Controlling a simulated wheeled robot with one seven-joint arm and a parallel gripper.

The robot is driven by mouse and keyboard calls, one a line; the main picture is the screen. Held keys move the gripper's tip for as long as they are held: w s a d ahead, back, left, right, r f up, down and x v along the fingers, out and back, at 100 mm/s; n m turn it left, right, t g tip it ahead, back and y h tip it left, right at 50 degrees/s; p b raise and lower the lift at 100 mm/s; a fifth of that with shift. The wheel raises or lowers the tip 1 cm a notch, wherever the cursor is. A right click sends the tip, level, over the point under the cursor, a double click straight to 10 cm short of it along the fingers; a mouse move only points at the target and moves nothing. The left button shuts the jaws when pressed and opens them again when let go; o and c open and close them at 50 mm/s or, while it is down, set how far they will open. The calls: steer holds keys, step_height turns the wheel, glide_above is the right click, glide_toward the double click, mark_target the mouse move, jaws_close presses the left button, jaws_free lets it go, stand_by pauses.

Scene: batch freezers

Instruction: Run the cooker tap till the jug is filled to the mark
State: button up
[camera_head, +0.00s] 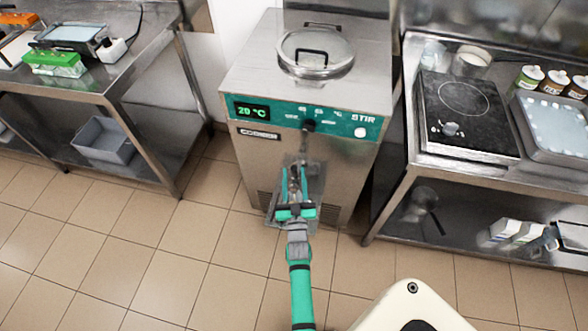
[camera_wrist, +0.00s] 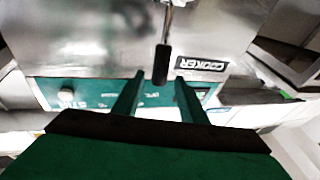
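The steel cooker (camera_head: 262,165) stands in the middle with a green panel reading 20 °C. Its tap (camera_head: 303,158) comes out of the front below the panel. My gripper (camera_head: 294,172) is in front of the cooker at the tap. In the wrist view, the tap's black handle (camera_wrist: 161,65) shows just beyond and between the fingertips of my gripper (camera_wrist: 160,78). The fingers are apart, with gaps on both sides of the handle. A greyish see-through shape shows around my gripper in the head view; I cannot tell whether it is the jug or a tray. No fill mark is visible.
A steel table (camera_head: 128,80) with a grey bin (camera_head: 103,150) on its lower shelf stands left. A steel counter (camera_head: 440,165) with a black hob (camera_head: 468,115), bottles and a tray stands close on the right. The tiled floor (camera_head: 160,250) in front is clear.

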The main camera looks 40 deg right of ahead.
steer(key=v, duration=0.7)
steer(key=shift+s+a, duration=0.25)
steer(key=shift+a, duration=0.05)
steer(key=shift+f, duration=0.1)
stand_by(0.8)
stand_by(0.8)
